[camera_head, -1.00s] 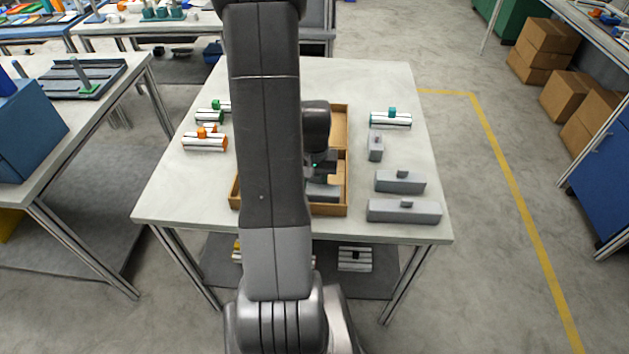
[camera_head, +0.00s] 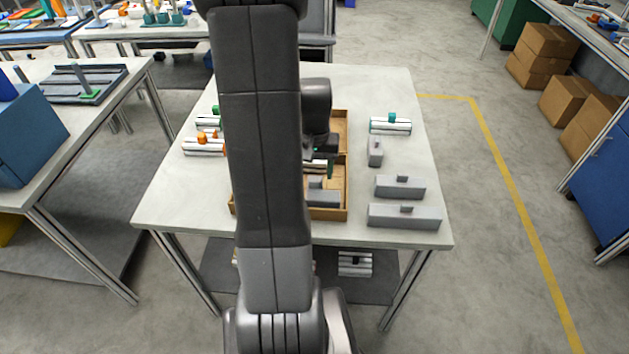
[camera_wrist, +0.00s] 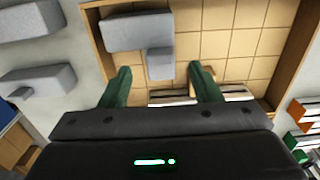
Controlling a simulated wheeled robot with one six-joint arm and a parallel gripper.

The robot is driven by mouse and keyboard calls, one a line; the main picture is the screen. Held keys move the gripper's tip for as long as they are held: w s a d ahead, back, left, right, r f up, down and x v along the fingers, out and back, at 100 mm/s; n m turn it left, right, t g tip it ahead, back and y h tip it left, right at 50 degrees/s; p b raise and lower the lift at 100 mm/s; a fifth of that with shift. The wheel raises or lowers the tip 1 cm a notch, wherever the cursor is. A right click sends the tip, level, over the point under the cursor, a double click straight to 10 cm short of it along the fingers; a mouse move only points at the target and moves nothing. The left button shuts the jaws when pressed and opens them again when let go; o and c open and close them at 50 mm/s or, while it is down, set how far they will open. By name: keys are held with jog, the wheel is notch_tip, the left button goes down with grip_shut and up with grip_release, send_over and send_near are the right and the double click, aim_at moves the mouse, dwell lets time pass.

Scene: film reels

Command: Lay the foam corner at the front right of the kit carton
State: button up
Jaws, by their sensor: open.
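The kit carton (camera_head: 347,182) is a brown open box on the table, partly hidden behind my arm. A grey foam corner (camera_head: 323,198) with a small knob lies inside it at the front right. In the wrist view the foam corner (camera_wrist: 137,30) sits flat in the carton's corner, close to the carton walls (camera_wrist: 92,50). My gripper (camera_head: 330,166) is above the carton, behind and above the foam corner. In the wrist view the green fingers of my gripper (camera_wrist: 160,74) are apart, with nothing held between them.
Several grey foam pieces stand on the table right of the carton, including a long one (camera_head: 404,215) and a shorter one (camera_head: 400,187). A silver roll with a teal knob (camera_head: 390,125) lies behind them. Orange-ended rolls (camera_head: 203,146) lie left. A silver roll (camera_wrist: 172,97) is inside the carton.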

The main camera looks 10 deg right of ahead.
aim_at(315, 182)
notch_tip(315, 182, up, 5)
jog(key=shift+r, duration=0.2)
dwell(0.3)
notch_tip(315, 182, down, 12)
jog(key=shift+f, duration=0.2)
jog(key=shift+w+r, duration=0.15)
jog(key=shift+r, duration=0.95)
